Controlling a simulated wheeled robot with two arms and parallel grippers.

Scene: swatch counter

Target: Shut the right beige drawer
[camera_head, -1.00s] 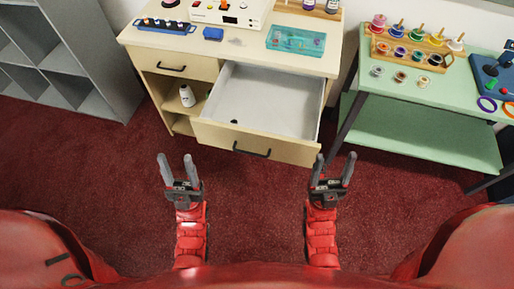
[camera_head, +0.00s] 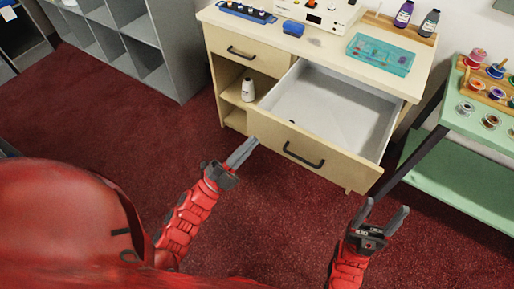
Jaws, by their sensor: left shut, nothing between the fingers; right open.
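The right beige drawer (camera_head: 275,138) is pulled out of the beige cabinet, with its grey-white inside showing. Its front carries a black bar handle (camera_head: 303,155). A small dark item lies inside near the front. My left gripper (camera_head: 250,145) is shut and empty, its tips close to the left end of the drawer front; I cannot tell whether they touch. My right gripper (camera_head: 384,210) is open and empty, in front of and below the drawer's right end. The left drawer (camera_head: 222,44) of the cabinet is closed.
The cabinet top (camera_head: 330,45) holds a teal tray (camera_head: 380,54), a white device and a blue box. A white bottle (camera_head: 248,90) stands on a shelf below the left drawer. A green table (camera_head: 480,135) is at right, grey shelving (camera_head: 140,40) at left. Red carpet is clear in front.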

